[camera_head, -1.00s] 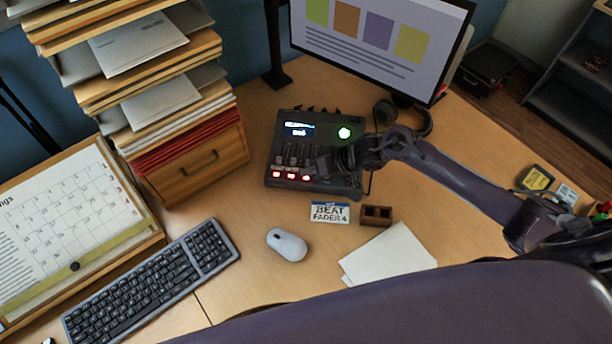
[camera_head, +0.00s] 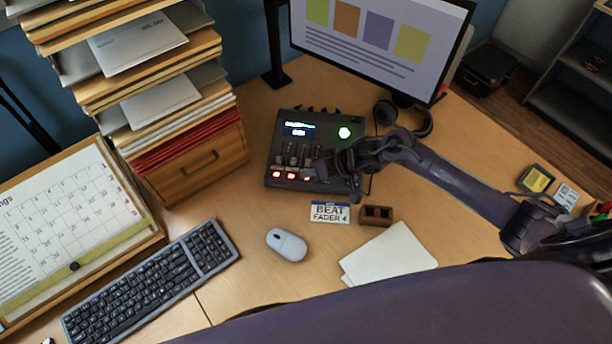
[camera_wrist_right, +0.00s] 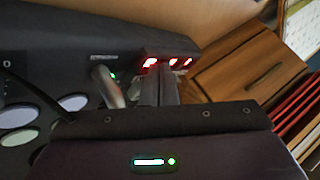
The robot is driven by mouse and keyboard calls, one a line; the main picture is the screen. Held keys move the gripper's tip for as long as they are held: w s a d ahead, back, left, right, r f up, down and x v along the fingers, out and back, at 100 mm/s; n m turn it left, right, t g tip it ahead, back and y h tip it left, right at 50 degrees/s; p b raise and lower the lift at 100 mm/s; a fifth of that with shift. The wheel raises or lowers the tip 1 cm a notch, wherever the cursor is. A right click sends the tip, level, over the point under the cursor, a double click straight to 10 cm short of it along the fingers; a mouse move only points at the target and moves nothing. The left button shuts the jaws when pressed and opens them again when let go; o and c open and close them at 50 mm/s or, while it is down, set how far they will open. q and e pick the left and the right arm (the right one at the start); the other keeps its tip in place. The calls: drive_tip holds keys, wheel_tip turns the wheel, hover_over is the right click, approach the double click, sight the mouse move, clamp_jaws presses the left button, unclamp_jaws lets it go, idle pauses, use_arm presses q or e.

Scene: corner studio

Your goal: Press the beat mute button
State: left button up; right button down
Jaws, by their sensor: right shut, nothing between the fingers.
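The dark mixer (camera_head: 281,153) stands on the desk below the monitor, with a lit display, sliders, a green-lit round control (camera_head: 344,133) and a row of red-lit buttons (camera_head: 290,175) along its front left edge. Which button is the beat mute cannot be read. My right gripper (camera_head: 320,167) is shut and empty, over the mixer's front right part, its fingers pointing toward the lit row. In the right wrist view the shut fingertips (camera_wrist_right: 160,72) overlap the lit buttons (camera_wrist_right: 174,62); contact cannot be told. The left gripper is not in view.
A card reading "BEAT FADER 4" (camera_head: 329,213) and a small brown holder (camera_head: 376,216) lie in front of the mixer. Headphones (camera_head: 421,121) lie right of it. A mouse (camera_head: 287,245), keyboard (camera_head: 150,285) and papers (camera_head: 390,255) are nearer. A wooden drawer unit (camera_head: 200,165) stands left.

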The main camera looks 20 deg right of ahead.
drive_tip(key=shift+s+f, duration=0.35)
drive_tip(key=shift+f, duration=0.15)
idle(0.4)
drive_tip(key=shift+r+p, duration=0.3)
drive_tip(key=shift+p, duration=0.15)
drive_tip(key=shift+w+a+r+p, duration=0.1)
drive_tip(key=shift+w+r+p, duration=0.1)
drive_tip(key=shift+r+p, duration=0.2)
drive_tip(key=shift+r, duration=0.2)
drive_tip(key=shift+w+r+p, duration=0.1)
drive_tip(key=shift+r+p, duration=0.4)
drive_tip(key=shift+p, duration=0.1)
wheel_tip(320, 180, up, 5)
drive_tip(key=p, duration=0.5)
